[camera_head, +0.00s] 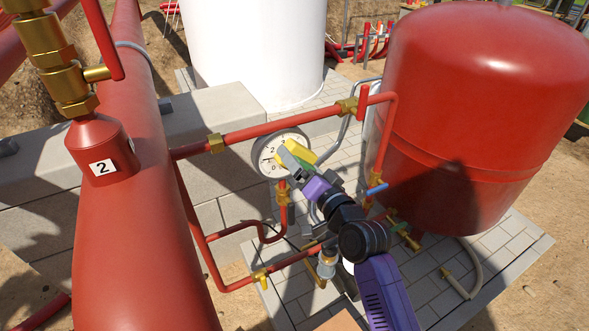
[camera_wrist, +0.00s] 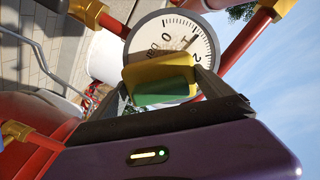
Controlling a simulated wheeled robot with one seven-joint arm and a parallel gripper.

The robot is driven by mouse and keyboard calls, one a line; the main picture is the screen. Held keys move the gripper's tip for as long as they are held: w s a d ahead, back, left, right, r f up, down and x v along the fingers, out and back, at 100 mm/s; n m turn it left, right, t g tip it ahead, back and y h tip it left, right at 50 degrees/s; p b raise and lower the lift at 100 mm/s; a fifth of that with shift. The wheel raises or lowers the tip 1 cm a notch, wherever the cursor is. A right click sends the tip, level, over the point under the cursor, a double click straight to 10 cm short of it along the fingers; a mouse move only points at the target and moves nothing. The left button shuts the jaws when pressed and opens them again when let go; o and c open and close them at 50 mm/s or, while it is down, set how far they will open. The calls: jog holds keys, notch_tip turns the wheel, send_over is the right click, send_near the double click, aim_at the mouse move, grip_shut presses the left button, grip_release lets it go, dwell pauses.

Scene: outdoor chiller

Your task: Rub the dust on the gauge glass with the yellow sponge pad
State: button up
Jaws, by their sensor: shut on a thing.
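The round gauge (camera_head: 272,152) has a white dial and sits below a red pipe. It also shows in the wrist view (camera_wrist: 196,36). My gripper (camera_head: 296,158) is shut on the sponge pad (camera_head: 303,152), which is yellow with a green layer. In the wrist view the pad (camera_wrist: 158,76) sits between the two fingers of my gripper (camera_wrist: 163,88). The pad overlaps the lower part of the dial there, and I cannot tell whether it touches the glass. No dust stands out on the visible dial. The pad and fingers hide part of the glass.
A red pipe (camera_head: 245,134) with brass fittings runs beside the gauge. A large red tank (camera_head: 480,100) stands at the right, and a thick red pipe (camera_head: 125,240) lies at the left. A white tank (camera_head: 258,50) stands behind. Thin red pipes and valves crowd the space below.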

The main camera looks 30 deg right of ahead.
jog(key=shift+d+b, duration=0.8)
jog(key=shift+d, duration=0.55)
jog(key=shift+w, duration=0.1)
jog(key=shift+a+r, duration=0.1)
jog(key=shift+a, duration=0.05)
jog(key=shift+a+r+p, duration=0.1)
jog(key=shift+a+p, duration=0.55)
jog(key=shift+p, duration=0.1)
jog(key=shift+a+p, duration=0.85)
jog(key=shift+a, duration=0.25)
